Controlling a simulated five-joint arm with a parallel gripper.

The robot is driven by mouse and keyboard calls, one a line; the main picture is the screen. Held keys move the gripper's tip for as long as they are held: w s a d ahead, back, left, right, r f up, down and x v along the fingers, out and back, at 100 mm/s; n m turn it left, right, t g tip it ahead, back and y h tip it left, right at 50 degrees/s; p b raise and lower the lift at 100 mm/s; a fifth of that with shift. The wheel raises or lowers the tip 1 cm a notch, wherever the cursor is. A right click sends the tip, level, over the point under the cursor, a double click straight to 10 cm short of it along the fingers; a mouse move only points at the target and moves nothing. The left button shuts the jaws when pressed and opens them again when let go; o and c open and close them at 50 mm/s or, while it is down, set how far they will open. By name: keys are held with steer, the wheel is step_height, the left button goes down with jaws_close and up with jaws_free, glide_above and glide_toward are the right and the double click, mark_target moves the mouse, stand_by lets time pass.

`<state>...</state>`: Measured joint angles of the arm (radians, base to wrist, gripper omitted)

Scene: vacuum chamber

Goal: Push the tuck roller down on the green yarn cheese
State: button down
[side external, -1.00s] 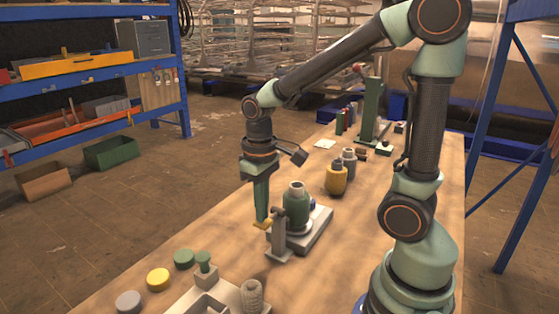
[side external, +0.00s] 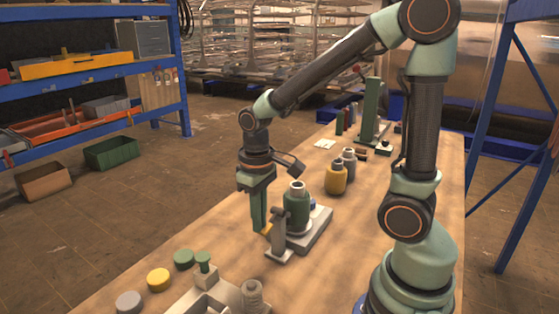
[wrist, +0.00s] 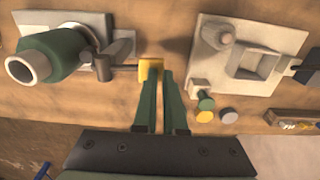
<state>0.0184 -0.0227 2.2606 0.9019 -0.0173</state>
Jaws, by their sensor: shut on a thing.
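The green yarn cheese (side external: 297,210) stands upright on a grey base plate (side external: 318,232); it also shows in the wrist view (wrist: 52,54). The tuck roller's grey post and lever (side external: 279,240) stand at its near side, and in the wrist view the grey lever (wrist: 108,58) lies close to the cheese. A thin rod joins it to a yellow handle (wrist: 150,68). My gripper (side external: 262,230) points down beside the post, its green fingers shut on the yellow handle. Whether the roller touches the yarn I cannot tell.
A pale fixture (side external: 205,298) with a green knob stands at the front; green, yellow and grey discs (side external: 158,279) lie to its left. A green press stand (side external: 371,115) is at the back.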

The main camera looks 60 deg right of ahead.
steer(key=a+r, duration=0.3)
steer(key=r, duration=1)
steer(key=shift+r, duration=0.35)
steer(key=shift+s, duration=0.1)
steer(key=shift+s+d+f+t, duration=0.4)
steer(key=shift+f+t, duration=0.05)
steer(key=shift+t, duration=0.5)
steer(key=shift+s+d+f+t, duration=0.4)
steer(key=shift+f+t, duration=0.1)
steer(key=shift+t, duration=0.4)
steer(key=shift+s+d+f+t, duration=0.4)
steer(key=shift+f+t, duration=0.05)
steer(key=shift+t, duration=0.5)
